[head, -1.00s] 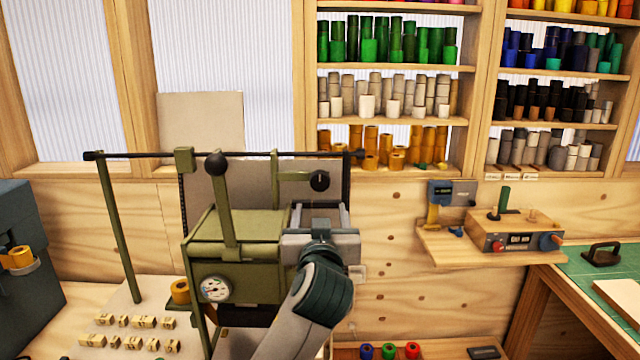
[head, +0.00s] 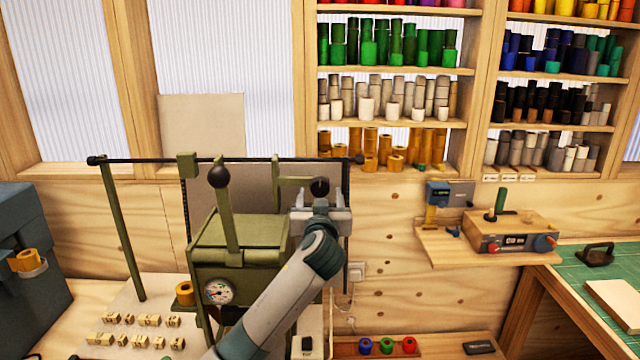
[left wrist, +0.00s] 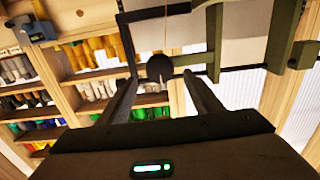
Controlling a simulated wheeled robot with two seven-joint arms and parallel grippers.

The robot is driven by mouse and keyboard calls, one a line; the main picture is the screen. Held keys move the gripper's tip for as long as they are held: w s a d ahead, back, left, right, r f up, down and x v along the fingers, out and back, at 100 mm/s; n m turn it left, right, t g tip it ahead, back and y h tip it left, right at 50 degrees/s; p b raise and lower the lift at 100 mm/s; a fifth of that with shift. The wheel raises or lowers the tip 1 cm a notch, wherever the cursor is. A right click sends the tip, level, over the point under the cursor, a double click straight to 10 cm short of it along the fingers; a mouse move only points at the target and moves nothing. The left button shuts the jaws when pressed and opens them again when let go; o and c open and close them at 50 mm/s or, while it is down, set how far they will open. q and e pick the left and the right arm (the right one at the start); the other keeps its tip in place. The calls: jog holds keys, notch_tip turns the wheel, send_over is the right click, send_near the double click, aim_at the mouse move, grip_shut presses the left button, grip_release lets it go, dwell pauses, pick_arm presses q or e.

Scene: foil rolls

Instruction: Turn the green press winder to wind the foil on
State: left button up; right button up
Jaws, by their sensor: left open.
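The green press (head: 240,240) stands on the bench, with an upright lever ending in a dark ball (head: 219,176) and a round gauge. Its winder is a dark knob (head: 320,187) on a green arm at the press's upper right. My left gripper (head: 321,200) is open around or just in front of the knob. In the left wrist view the dark knob (left wrist: 159,68) lies between the two spread fingertips (left wrist: 160,75). Whether the fingers touch it I cannot tell. A gold foil roll (head: 184,292) sits at the press's left side. My right gripper is not in view.
Shelves of coloured foil rolls (head: 390,95) fill the back wall. A wooden box with a green handle (head: 512,232) stands on a small shelf to the right. Small stamped blocks (head: 135,330) lie left of the press. A black rail (head: 230,159) crosses above it.

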aim_at(320, 188)
pick_arm(q)
jog(key=shift+w+p, duration=0.75)
jog(key=shift+w, duration=1.45)
jog(key=c, duration=1)
